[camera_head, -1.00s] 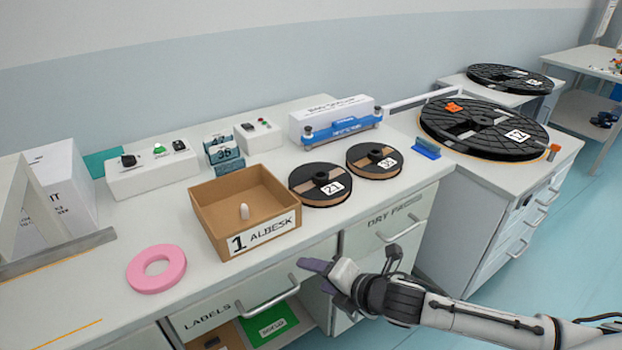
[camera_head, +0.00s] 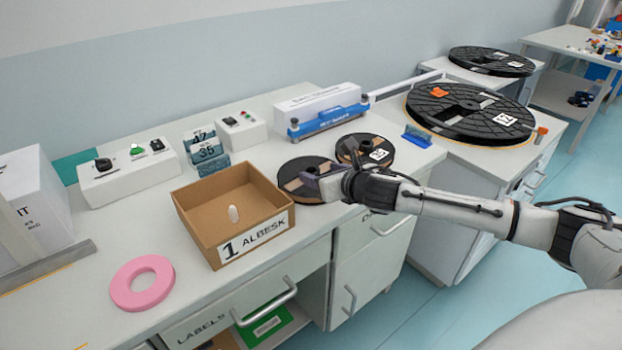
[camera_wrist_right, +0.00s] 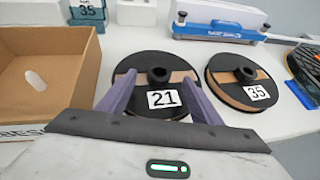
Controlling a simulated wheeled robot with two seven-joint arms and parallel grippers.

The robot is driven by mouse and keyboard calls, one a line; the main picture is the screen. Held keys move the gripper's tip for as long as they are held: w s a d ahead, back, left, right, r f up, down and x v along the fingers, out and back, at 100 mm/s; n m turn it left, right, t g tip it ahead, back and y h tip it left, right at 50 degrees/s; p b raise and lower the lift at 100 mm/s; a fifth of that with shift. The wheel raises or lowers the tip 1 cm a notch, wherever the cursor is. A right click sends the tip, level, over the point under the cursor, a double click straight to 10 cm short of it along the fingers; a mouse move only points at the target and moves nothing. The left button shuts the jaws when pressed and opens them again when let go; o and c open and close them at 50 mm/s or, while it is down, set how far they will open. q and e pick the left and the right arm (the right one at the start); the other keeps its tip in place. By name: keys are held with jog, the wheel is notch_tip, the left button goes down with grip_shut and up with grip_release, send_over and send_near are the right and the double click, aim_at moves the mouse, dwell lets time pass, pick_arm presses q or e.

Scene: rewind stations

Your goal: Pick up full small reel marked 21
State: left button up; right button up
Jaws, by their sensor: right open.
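The small reel marked 21 (camera_wrist_right: 147,81) lies flat on the bench in the right wrist view, black with brown winding and a raised centre hub. In the head view the same reel (camera_head: 289,175) is partly hidden by my right gripper (camera_head: 308,184). My right gripper also shows in the right wrist view (camera_wrist_right: 161,90); it is open, its two purple fingers spread on either side of the white 21 label, with nothing visibly held. Whether the fingers touch the reel I cannot tell. My left gripper is not in view.
A second small reel marked 35 (camera_wrist_right: 238,80) lies close on the right. An open cardboard box (camera_head: 205,222) labelled ALBESK stands on the left. A blue and white device (camera_head: 325,120) stands behind the reels. A pink ring (camera_head: 142,282) lies at the front left.

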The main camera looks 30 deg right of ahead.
aim_at(309, 167)
jog(key=shift+x, duration=1.95)
grip_shut()
jog(key=shift+r, duration=0.2)
